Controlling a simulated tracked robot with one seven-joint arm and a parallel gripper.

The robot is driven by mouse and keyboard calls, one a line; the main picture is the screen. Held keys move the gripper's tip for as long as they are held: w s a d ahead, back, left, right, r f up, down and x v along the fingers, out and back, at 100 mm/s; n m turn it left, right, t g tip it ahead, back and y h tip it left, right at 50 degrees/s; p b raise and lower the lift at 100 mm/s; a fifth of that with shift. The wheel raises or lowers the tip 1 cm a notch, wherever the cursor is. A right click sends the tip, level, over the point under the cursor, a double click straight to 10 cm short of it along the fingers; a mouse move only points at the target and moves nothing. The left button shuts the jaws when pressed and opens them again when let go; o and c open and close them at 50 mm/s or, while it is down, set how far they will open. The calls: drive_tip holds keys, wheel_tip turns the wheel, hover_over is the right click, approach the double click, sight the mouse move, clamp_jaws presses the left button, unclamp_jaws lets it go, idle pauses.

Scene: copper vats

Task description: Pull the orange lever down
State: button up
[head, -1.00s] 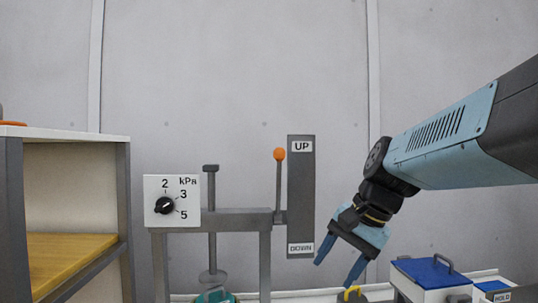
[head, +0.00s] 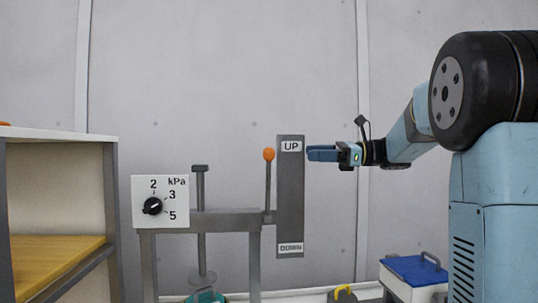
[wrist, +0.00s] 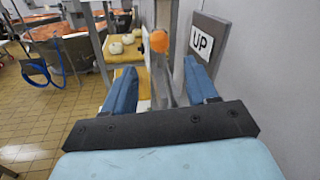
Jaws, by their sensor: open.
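The orange lever is a grey rod with an orange ball knob (head: 268,154). It stands upright beside a grey plate (head: 290,200) marked UP at the top and DOWN at the bottom, with the knob near the UP label. My gripper (head: 308,153) is level with the knob, to its right in the head view, and points left. In the wrist view the knob (wrist: 159,40) shows ahead, between the lines of my two blue fingers and beyond their tips. The fingers are open and nothing is between them. The UP label (wrist: 201,43) is just right of the knob.
A white dial box (head: 160,202) marked kPa and a vertical grey rod (head: 201,220) stand left of the lever on a grey frame. A shelf unit (head: 62,135) is at far left. A blue-lidded box (head: 415,270) is low at right.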

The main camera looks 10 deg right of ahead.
sight(269, 153)
drive_tip(key=a, duration=0.4)
drive_tip(key=w+a, duration=0.1)
drive_tip(key=a, duration=0.3)
drive_tip(key=w+a, duration=0.1)
drive_tip(key=a, duration=0.4)
drive_tip(key=shift+w, duration=0.25)
drive_tip(key=shift+c, duration=0.2)
clamp_jaws()
drive_tip(key=shift+d, duration=0.15)
